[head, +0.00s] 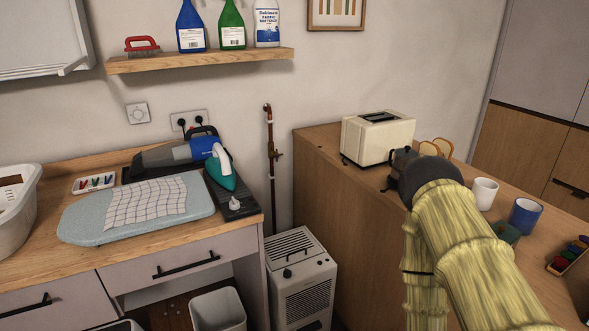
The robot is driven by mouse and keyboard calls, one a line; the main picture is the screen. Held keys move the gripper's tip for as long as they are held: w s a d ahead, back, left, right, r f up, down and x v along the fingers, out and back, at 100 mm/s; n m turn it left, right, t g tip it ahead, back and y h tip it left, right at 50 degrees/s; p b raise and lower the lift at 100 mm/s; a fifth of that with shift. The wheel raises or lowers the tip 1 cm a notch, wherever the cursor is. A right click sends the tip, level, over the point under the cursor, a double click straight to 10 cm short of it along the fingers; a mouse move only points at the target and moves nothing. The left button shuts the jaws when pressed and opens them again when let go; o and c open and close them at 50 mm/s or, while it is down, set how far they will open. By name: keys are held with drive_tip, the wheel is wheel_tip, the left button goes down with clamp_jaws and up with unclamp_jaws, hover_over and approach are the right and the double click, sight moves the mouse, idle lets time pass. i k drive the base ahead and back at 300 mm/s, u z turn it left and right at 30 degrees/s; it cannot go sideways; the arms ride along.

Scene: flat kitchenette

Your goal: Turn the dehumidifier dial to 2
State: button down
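The dehumidifier (303,290) is a white box on the floor, in the gap between the left counter and the wooden cabinet side. Its top has dark slots, and its front has a grille. A small dark round knob (287,273) shows at the front of its top; it may be the dial, but its marks and setting are too small to read. My arm, in a yellow-green sleeve, rises at the right and bends at a dark joint, with a part reaching down behind. My gripper is out of view, so nothing shows it touching the dehumidifier.
The wooden cabinet (340,205) stands close on the dehumidifier's right, bearing a toaster (378,138), mugs and bread. The left counter (245,221) holds an ironing board (80,222), an iron (221,168) and a handheld vacuum. A bin (218,309) stands below.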

sight(287, 274)
drive_tip(key=u, duration=0.5)
drive_tip(key=k, duration=1.1)
drive_tip(key=z, duration=0.7)
drive_tip(key=i, duration=1.25)
drive_tip(key=u, duration=0.75)
drive_tip(key=i, duration=0.35)
drive_tip(key=u, duration=0.3)
